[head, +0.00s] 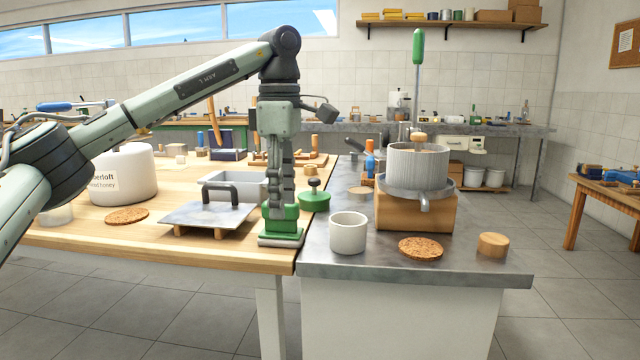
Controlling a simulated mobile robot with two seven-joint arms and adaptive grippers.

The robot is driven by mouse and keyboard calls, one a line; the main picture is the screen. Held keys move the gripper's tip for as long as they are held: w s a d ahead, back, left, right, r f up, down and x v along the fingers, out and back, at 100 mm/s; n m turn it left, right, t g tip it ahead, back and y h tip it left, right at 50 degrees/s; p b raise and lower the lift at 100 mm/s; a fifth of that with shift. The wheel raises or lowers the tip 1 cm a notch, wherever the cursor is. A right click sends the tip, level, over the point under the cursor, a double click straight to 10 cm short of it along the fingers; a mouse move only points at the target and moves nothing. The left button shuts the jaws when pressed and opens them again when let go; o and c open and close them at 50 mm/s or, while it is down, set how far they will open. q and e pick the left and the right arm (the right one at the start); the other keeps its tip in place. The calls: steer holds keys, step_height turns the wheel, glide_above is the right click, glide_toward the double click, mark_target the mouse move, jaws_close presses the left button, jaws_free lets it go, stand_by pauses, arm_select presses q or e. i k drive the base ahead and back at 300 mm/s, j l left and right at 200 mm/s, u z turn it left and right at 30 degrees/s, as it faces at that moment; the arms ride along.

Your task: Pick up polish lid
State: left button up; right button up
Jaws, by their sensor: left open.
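A round green lid with a dark knob (314,197), which looks like the polish lid, is near the right edge of the wooden table. I cannot tell what it rests on. My left gripper (279,208) points straight down just left of it. The gripper is open, and its fingers partly cover the view there. A green block-like thing with a pale base (281,238) shows directly below the fingers at the table corner. I cannot tell whether the fingers touch it. My right gripper is out of view.
A metal plate with a dark handle (195,216) and a grey tray (222,178) lie left of the gripper. A white honey tub (125,175) stands farther left. On the grey counter are a pale cup (348,233), a cork disc (421,248) and a ribbed pot (417,168) on a wooden block.

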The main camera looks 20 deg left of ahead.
mark_target(314, 196)
steer(key=i+j, duration=0.15)
steer(key=i, duration=0.2)
steer(key=i+j, duration=0.15)
steer(key=i, duration=0.25)
steer(key=i+j, duration=0.15)
steer(key=i, duration=0.2)
